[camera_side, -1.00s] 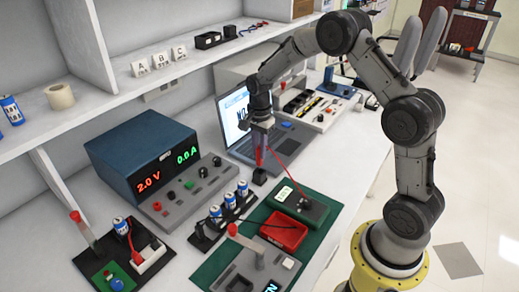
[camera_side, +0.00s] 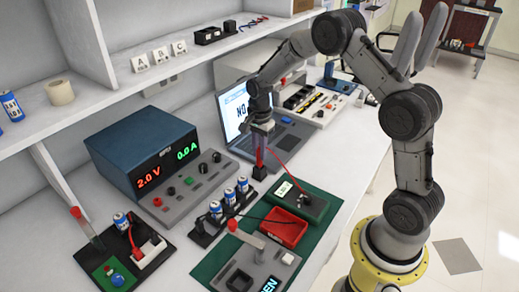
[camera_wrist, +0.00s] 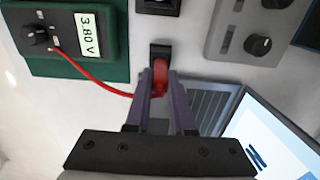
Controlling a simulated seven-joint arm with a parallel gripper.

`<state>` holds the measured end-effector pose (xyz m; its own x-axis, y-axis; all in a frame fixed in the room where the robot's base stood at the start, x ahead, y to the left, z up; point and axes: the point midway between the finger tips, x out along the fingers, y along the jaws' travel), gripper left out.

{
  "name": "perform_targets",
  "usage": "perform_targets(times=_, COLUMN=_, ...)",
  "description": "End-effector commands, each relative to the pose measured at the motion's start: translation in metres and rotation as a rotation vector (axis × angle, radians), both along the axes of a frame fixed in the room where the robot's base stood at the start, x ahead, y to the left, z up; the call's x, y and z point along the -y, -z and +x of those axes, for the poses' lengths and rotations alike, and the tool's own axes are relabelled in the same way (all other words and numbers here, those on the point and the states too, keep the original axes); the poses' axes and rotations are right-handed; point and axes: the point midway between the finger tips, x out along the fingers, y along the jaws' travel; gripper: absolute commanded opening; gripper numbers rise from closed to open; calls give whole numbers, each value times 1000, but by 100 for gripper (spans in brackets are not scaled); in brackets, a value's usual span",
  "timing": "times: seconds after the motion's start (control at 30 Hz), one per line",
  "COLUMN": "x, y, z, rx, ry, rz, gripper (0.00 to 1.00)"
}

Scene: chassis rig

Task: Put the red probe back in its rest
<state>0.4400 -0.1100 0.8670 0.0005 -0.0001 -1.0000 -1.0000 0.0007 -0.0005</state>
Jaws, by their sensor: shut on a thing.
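My gripper (camera_wrist: 160,100) is shut on the red probe (camera_wrist: 160,78) and points down. In the side view the probe (camera_side: 259,157) is upright, directly above a small black rest (camera_side: 259,173) between the laptop and the meter. In the wrist view the probe's lower end overlaps the opening of the black rest (camera_wrist: 160,48). The tip is hidden, so I cannot tell how deep it sits. A red lead runs from the probe to the green meter (camera_side: 312,207), which reads 3.80 V in the wrist view (camera_wrist: 120,45).
A laptop (camera_side: 275,140) stands close behind the gripper. A blue power supply (camera_side: 140,150) and a row of blue cells (camera_side: 229,198) are to the left. A red tray (camera_side: 283,228) lies in front on the green mat.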

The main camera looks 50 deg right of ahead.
Motion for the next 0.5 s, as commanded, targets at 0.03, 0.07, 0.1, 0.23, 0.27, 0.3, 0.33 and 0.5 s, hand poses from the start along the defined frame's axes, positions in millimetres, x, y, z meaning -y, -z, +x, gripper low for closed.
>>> perform_targets(times=0.03, x=0, y=1, z=0, rx=0, ry=0, rz=0, gripper=0)
perform_targets(times=0.07, x=0, y=2, z=0, rx=0, ry=0, rz=0, gripper=0)
perform_targets(times=0.1, x=0, y=3, z=0, rx=0, ry=0, rz=0, gripper=0)
perform_targets(times=0.23, x=0, y=6, z=0, rx=-1, ry=0, rz=0, gripper=0)
perform_targets(times=0.27, x=0, y=6, z=0, rx=-1, ry=0, rz=0, gripper=0)
perform_targets(times=0.3, x=0, y=7, z=0, rx=-1, ry=0, rz=0, gripper=0)
perform_targets(times=0.33, x=0, y=8, z=0, rx=-1, ry=0, rz=0, gripper=0)
perform_targets(times=0.5, x=0, y=12, z=0, rx=-1, ry=0, rz=0, gripper=0)
